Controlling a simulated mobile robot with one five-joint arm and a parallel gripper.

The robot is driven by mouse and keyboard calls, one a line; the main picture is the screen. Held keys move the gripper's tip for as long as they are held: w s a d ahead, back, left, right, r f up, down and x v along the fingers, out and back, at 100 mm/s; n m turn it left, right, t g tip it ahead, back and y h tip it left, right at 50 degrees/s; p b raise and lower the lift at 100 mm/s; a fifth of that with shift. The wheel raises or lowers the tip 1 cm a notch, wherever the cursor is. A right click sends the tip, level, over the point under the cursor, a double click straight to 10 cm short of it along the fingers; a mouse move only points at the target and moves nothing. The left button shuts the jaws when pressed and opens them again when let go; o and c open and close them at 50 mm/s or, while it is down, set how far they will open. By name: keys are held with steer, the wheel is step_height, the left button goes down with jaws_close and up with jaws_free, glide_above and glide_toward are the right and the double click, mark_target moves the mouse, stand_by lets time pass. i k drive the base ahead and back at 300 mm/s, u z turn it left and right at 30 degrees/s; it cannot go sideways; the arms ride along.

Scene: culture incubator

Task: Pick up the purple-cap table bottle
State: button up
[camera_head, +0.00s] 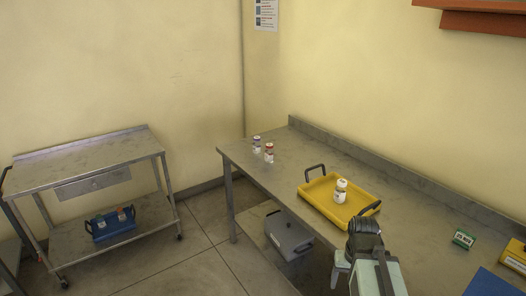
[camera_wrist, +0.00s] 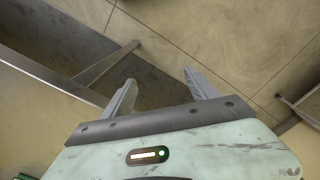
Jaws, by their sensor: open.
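Two small bottles stand upright near the far left end of the steel table. The left one (camera_head: 256,145) has a dark cap that looks purple, though it is small in the picture. The other, a red-cap bottle (camera_head: 269,154), stands just to its right and nearer. My gripper (camera_wrist: 159,75) is open and empty in the wrist view, with its two fingers apart over the floor beside a table edge. In the head view my arm is at the front edge of the table, well away from both bottles. No bottle shows in the wrist view.
A yellow tray (camera_head: 318,203) with black handles and white bottles (camera_head: 341,190) sits mid-table. A steel cart (camera_head: 90,163) with a blue carrier (camera_head: 112,225) stands left. A grey case (camera_head: 288,236) is under the table. Floor between is clear.

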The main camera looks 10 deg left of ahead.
mark_target(258, 146)
steer(key=u, duration=1.15)
steer(key=i, duration=2.2)
steer(key=u, duration=2.1)
steer(key=k, duration=0.25)
steer(key=z, duration=0.2)
